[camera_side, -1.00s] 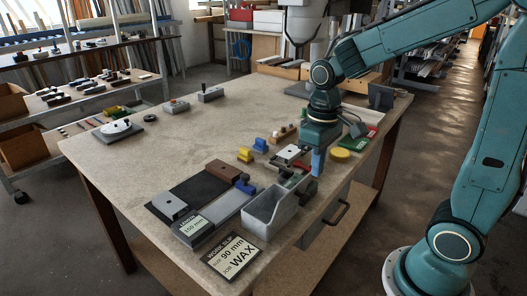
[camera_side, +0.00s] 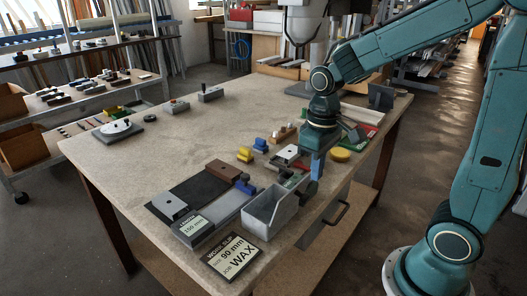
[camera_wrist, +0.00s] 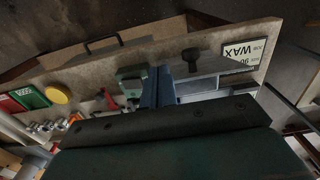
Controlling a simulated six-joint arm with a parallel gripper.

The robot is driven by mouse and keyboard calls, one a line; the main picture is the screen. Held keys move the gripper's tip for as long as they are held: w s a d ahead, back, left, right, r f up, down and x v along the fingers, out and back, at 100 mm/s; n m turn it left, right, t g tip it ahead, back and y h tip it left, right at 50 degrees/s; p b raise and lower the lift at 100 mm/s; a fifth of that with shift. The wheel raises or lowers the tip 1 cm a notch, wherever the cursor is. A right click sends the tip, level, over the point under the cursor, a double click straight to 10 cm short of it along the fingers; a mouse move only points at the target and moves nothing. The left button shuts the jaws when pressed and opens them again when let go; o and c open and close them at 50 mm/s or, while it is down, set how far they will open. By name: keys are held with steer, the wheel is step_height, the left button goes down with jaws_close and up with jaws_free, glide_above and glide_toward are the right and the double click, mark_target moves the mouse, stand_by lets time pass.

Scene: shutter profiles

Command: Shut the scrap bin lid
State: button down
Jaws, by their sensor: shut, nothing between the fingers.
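The scrap bin (camera_side: 262,222) is a grey open-topped box at the table's front edge, right of the black mat. Its inside shows from above in the side view. I cannot tell the lid's exact angle. My gripper (camera_side: 317,172) is shut and empty, its blue fingers pointing down just behind the knob. In the wrist view the fingers (camera_wrist: 157,88) are together, left of the knob; I cannot tell whether they touch the bin.
A work card reading 90 mm WAX (camera_side: 233,256) lies in front of the bin. A grey stop rail (camera_side: 215,215) and brown block (camera_side: 223,171) are to its left. Small blue and yellow pieces and a yellow disc (camera_side: 340,155) are nearby. The table's left middle is clear.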

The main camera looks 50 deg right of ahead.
steer(key=shift+f, duration=0.25)
steer(key=shift+f, duration=0.65)
steer(key=shift+w, duration=0.25)
steer(key=shift+w, duration=0.35)
